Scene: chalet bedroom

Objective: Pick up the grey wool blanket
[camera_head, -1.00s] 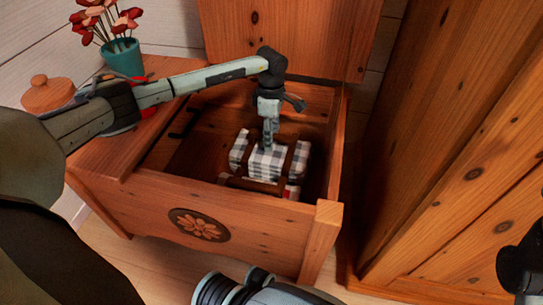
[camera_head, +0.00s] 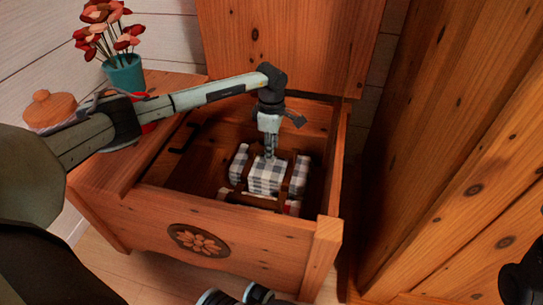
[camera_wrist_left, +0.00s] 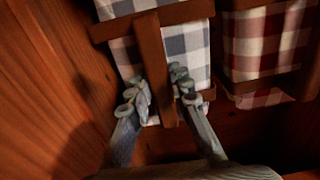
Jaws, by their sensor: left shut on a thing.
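The grey wool blanket (camera_head: 267,177) shows as a grey-and-white checked bundle with brown straps, low inside the open wooden chest (camera_head: 240,232). It also shows in the left wrist view (camera_wrist_left: 188,42), where a brown strap runs down its middle. My left gripper (camera_head: 270,156) reaches down into the chest from above. In the left wrist view its fingers (camera_wrist_left: 160,88) lie on either side of that strap and are shut on it at the bundle's near end. The blanket's underside is hidden.
A red-checked bundle (camera_wrist_left: 262,45) lies close beside the blanket. The chest's walls surround both, and its raised lid (camera_head: 290,45) stands behind. A teal flower pot (camera_head: 124,73) and a round wooden pot (camera_head: 50,108) stand left. A wooden cabinet (camera_head: 450,150) is at right.

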